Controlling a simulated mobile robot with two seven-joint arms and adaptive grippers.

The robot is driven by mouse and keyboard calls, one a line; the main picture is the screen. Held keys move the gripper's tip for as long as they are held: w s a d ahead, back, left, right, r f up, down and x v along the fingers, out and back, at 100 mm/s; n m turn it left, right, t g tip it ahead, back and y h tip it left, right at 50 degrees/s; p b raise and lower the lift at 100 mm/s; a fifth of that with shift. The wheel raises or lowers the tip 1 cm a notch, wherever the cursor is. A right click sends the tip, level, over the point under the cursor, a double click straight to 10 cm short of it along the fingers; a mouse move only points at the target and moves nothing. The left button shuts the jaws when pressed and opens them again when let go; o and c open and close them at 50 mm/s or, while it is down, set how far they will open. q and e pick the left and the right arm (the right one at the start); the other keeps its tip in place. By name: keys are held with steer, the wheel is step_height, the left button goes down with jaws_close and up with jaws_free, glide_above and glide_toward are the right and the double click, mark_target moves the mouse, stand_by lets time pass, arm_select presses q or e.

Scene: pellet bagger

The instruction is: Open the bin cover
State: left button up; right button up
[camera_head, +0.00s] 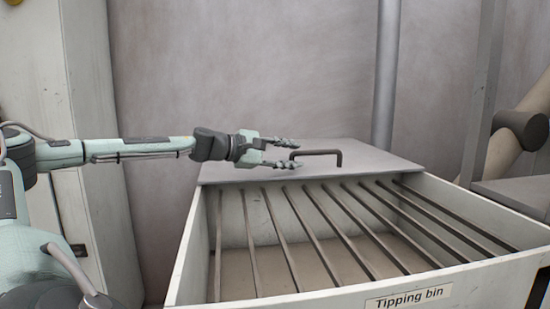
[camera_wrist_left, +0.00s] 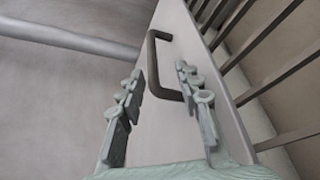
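The bin cover (camera_head: 230,174) is a flat grey panel over the back part of the white tipping bin (camera_head: 480,285). A dark bar handle (camera_head: 330,152) stands up from the cover; it also shows in the left wrist view (camera_wrist_left: 151,62). My left gripper (camera_head: 296,154) is open just to the left of the handle, above the cover. In the left wrist view the handle lies ahead, in line with the gap between the spread fingers (camera_wrist_left: 160,75). I cannot tell whether a fingertip touches it. My right gripper is not in view.
Several dark bars (camera_head: 283,240) run front to back across the bin's open front part. A grey wall stands behind, with a vertical pipe (camera_head: 385,75) behind the cover.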

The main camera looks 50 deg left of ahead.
mark_target(275, 176)
arm_select(q)
steer(key=v, duration=0.2)
steer(key=f+v, duration=0.1)
steer(key=v, duration=0.1)
steer(key=shift+s+r, duration=0.1)
steer(key=shift+s, duration=0.25)
stand_by(0.3)
